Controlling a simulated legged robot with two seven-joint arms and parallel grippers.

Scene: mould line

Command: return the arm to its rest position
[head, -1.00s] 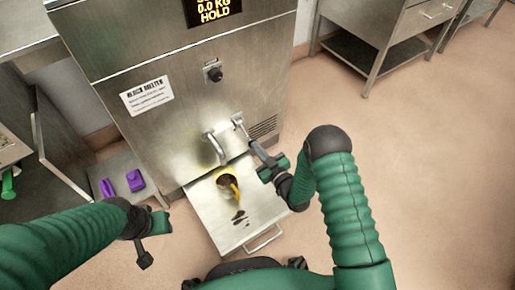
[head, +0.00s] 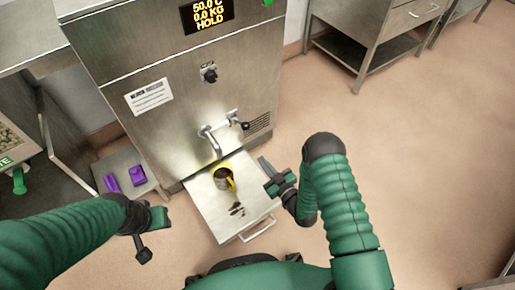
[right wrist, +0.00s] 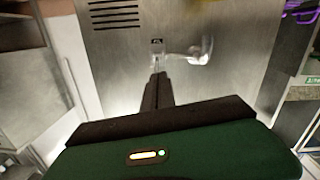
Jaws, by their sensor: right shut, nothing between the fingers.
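My right arm (head: 343,205) reaches forward on the right side of the head view. Its gripper (head: 264,162) is shut and empty, with the fingers pointing at the melter front, apart from the black-knobbed tap lever (head: 240,124). In the right wrist view the shut fingers (right wrist: 157,82) point toward the steel front. The left arm comes in from the left, and its gripper (head: 150,232) hangs over the floor; its fingers are not clear.
The steel melter (head: 170,75) has a spout (head: 211,140) above a pulled-out tray (head: 205,205). A yellow mug (head: 222,179) with dark contents stands there beside dark spills. Purple items (head: 137,177) lie on a low shelf at left. The floor at right is clear.

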